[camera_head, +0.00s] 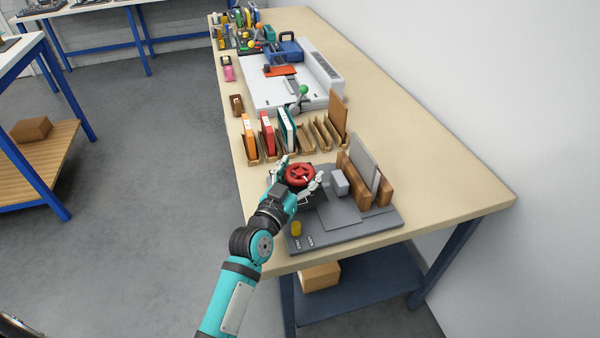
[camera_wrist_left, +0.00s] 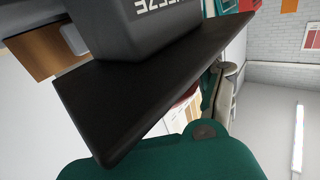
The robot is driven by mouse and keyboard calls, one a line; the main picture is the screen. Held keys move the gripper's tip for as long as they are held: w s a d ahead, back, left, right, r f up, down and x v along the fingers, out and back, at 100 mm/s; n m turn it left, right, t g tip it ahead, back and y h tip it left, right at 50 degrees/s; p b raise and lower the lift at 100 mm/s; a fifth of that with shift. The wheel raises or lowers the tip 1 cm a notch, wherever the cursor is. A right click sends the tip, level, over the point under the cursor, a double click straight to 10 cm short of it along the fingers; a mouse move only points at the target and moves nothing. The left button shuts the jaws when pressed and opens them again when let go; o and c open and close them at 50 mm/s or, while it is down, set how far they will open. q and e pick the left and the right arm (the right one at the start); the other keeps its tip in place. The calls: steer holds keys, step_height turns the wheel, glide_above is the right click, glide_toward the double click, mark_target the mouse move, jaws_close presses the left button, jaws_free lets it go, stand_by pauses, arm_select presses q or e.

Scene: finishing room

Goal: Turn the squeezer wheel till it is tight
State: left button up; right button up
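My left gripper (camera_head: 303,168) reaches in from the near side. Its fingers are spread, one on each side of the wheel, and look open; contact with the wheel cannot be made out. In the left wrist view a dark grey block (camera_wrist_left: 150,28) with partly cut-off white lettering fills the top, and a sliver of red (camera_wrist_left: 186,99) shows behind a black bar. My right gripper is not in view.
Beside the wheel on the plate are a light grey block (camera_head: 341,182), upright boards between brown blocks (camera_head: 352,179) and a yellow knob (camera_head: 296,228). Behind stand wooden racks with books (camera_head: 268,133) and a white machine (camera_head: 275,93). The bench's right side is clear.

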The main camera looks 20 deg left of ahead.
arm_select(q)
steer(key=c, duration=0.4)
steer(key=shift+c, duration=0.3)
stand_by(0.6)
steer(key=o, duration=1.1)
steer(key=shift+o, duration=0.2)
steer(key=s+a, duration=0.1)
steer(key=s, duration=1.1)
steer(key=shift+a, duration=0.35)
